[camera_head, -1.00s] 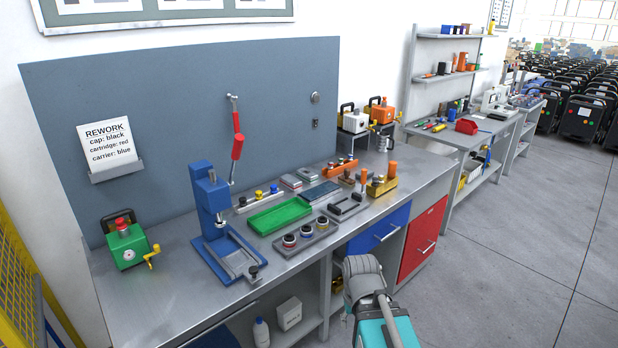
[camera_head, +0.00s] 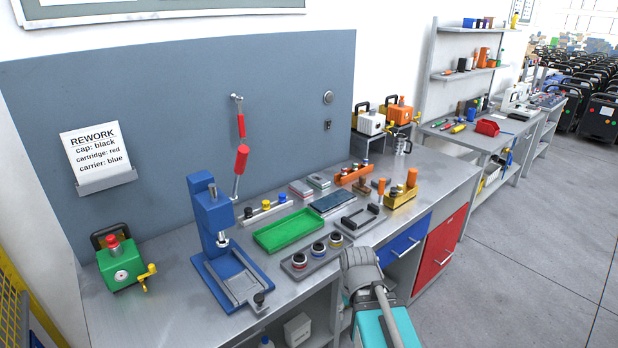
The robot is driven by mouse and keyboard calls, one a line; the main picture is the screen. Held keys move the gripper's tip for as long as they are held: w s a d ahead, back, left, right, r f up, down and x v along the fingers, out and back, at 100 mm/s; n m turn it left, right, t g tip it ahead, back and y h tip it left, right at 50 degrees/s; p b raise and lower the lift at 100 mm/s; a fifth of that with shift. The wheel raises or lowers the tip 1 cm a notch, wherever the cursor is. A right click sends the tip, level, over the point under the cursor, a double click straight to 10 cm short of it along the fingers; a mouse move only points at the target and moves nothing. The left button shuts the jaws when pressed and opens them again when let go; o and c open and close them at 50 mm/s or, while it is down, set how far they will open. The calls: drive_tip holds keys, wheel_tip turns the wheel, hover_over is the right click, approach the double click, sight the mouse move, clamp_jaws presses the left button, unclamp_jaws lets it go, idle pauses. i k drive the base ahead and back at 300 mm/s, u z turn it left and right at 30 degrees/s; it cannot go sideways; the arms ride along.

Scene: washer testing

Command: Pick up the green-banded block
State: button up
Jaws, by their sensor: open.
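I cannot clearly make out a green band on any block. Two small, flat grey blocks lie side by side behind the green tray: a nearer one (camera_head: 300,188) and a farther one (camera_head: 318,180). Their band colours are too small to tell. My grey and teal arm shows at the bottom, right of centre, in front of the bench edge. My gripper cannot be made out in this view. No block is seen held.
The green tray (camera_head: 262,242) lies mid-bench, with a blue press (camera_head: 212,215) left of it. A holder with ringed parts (camera_head: 296,264) and a black-handled fixture (camera_head: 345,222) stand near the front edge. A green box with a crank (camera_head: 119,268) stands far left.

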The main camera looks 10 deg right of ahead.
sight(319, 183)
drive_tip(key=i, duration=1)
drive_tip(key=z, duration=0.05)
